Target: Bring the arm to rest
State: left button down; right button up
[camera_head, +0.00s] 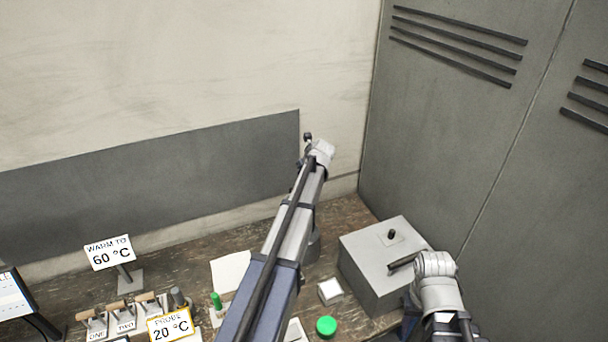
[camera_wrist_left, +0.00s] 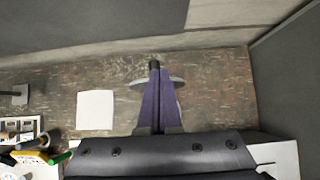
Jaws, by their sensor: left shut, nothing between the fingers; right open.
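My left arm reaches up through the middle of the head view, and its gripper (camera_head: 308,138) is at the far end, small and mostly turned away. In the left wrist view my left gripper (camera_wrist_left: 154,72) shows purple fingers together with nothing between them. Beyond them is a grey round stand (camera_wrist_left: 175,82) on the bench; in the head view the stand (camera_head: 313,246) is mostly hidden behind my arm. I cannot make out a microscope arm on it. My right gripper (camera_head: 402,263) is open and empty, in front of the grey box (camera_head: 370,262); touching cannot be told.
The box has a black knob (camera_head: 391,235) on top. A white sheet (camera_head: 229,273), green button (camera_head: 326,326), small white block (camera_head: 330,291), levers (camera_head: 124,314) and signs (camera_head: 110,252) occupy the bench. A wall is behind and a grey cabinet (camera_head: 470,130) at right.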

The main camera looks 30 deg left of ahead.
pick_arm(q)
jog(key=s+d+f+n+g+h+b, duration=0.1)
jog(key=s+d+f+n+b, duration=0.45)
jog(key=s+d+f, duration=0.35)
jog(key=s+d+f+n+g+h+b, duration=0.15)
jog(key=s+d+f+n+b, duration=0.45)
jog(key=d, duration=0.6)
jog(key=s+d+f+n+g+h+b, duration=0.1)
jog(key=s+d+f+n+b, duration=0.4)
jog(key=s, duration=0.5)
jog(key=s+d+f+n+g+h+b, duration=0.1)
jog(key=s+d+f+n+b, duration=0.4)
jog(key=s+d+f+b, duration=0.3)
jog(key=s+d+f, duration=0.1)
jog(key=s+d, duration=0.1)
jog(key=s, duration=0.1)
jog(key=shift+f+n+g, duration=0.15)
jog(key=shift+n+g, duration=0.2)
pick_arm(e)
notch_tip(320, 180, down, 24)
jog(key=shift+f+n, duration=0.2)
jog(key=shift+n, duration=0.1)
pick_arm(q)
jog(key=shift+a, duration=0.15)
